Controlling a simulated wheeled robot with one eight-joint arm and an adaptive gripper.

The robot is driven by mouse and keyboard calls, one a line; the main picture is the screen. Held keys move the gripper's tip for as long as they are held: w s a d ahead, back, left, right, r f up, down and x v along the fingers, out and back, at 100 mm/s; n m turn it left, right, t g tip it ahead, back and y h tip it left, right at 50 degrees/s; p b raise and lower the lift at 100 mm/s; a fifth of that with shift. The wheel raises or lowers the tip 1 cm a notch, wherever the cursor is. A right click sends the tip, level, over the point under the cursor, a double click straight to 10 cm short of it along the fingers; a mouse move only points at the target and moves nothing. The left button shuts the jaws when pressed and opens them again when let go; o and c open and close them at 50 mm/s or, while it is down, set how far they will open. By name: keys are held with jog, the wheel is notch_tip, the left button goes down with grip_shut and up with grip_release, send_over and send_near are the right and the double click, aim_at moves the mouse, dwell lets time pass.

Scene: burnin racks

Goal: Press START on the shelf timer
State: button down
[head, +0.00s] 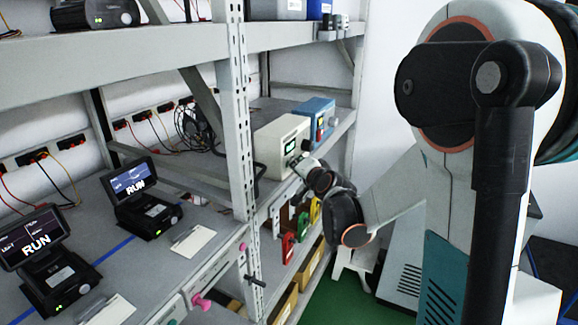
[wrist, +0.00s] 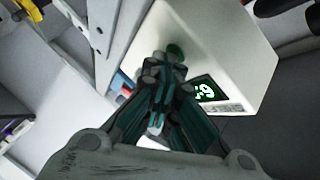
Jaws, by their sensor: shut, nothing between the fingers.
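The shelf timer is a cream box (head: 275,145) on the middle shelf at the right end of the rack. It has a small green-lit display (head: 291,145). In the wrist view the timer (wrist: 225,45) fills the upper middle, and its display (wrist: 206,90) shows green digits, partly covered. A round green button (wrist: 175,50) shows on its front just beyond my fingertips. My gripper (wrist: 163,65) is shut and empty, pointing at the button. Whether the fingertips touch it I cannot tell. In the head view my gripper (head: 302,162) is close against the timer's front.
A blue device (head: 318,112) stands behind the timer. A grey rack post (head: 237,110) rises left of it. Two black units with RUN screens (head: 132,183) sit on the left shelf. Red, green and yellow items (head: 289,247) hang below the timer's shelf. Green floor lies at lower right.

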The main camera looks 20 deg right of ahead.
dwell(0.3)
jog(key=shift+s+d, duration=0.5)
jog(key=shift+s, duration=0.15)
jog(key=s+d, duration=0.1)
jog(key=s, duration=0.1)
jog(key=s+d, duration=0.2)
dwell(0.5)
dwell(0.6)
